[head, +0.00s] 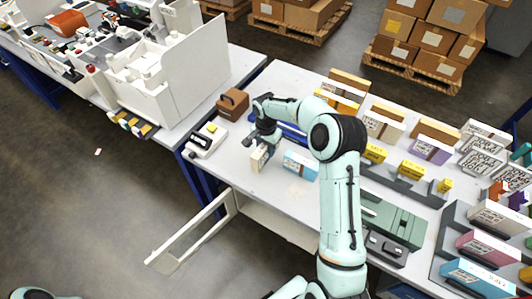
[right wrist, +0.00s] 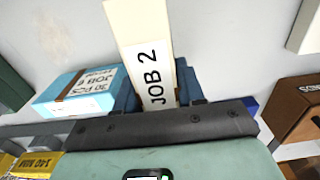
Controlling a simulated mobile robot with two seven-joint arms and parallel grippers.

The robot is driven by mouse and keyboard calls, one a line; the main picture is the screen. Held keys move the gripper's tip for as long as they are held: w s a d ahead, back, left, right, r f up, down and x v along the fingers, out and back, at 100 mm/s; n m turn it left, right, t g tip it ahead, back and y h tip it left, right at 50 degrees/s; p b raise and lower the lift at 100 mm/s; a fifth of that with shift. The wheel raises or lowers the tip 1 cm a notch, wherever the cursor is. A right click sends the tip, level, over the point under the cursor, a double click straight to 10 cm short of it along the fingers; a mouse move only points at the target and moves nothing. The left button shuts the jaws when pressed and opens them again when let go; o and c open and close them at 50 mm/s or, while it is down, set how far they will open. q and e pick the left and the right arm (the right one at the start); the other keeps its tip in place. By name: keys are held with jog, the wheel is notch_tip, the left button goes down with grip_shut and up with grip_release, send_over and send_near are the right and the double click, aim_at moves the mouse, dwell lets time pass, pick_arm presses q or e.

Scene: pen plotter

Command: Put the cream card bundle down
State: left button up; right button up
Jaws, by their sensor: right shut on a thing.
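My right gripper (head: 262,142) is over the left part of the white table and points down. It is shut on the cream card bundle (head: 259,160), which hangs below it close to the table top. I cannot tell whether the bundle touches the table. In the right wrist view the cream bundle (right wrist: 135,22) stands out between the dark blue fingers (right wrist: 158,93), with a white "JOB 2" label facing the camera. My left gripper is not in view.
A light blue bundle (head: 301,164) lies just right of the cream one; it also shows in the right wrist view (right wrist: 78,92). A brown box (head: 232,103) and a white device (head: 206,141) are to the left. Bare table (head: 285,196) lies in front.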

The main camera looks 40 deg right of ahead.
aim_at(266, 154)
jog(key=shift+f, duration=1.55)
jog(key=shift+f, duration=0.2)
jog(key=o, duration=1.2)
jog(key=shift+c, duration=0.2)
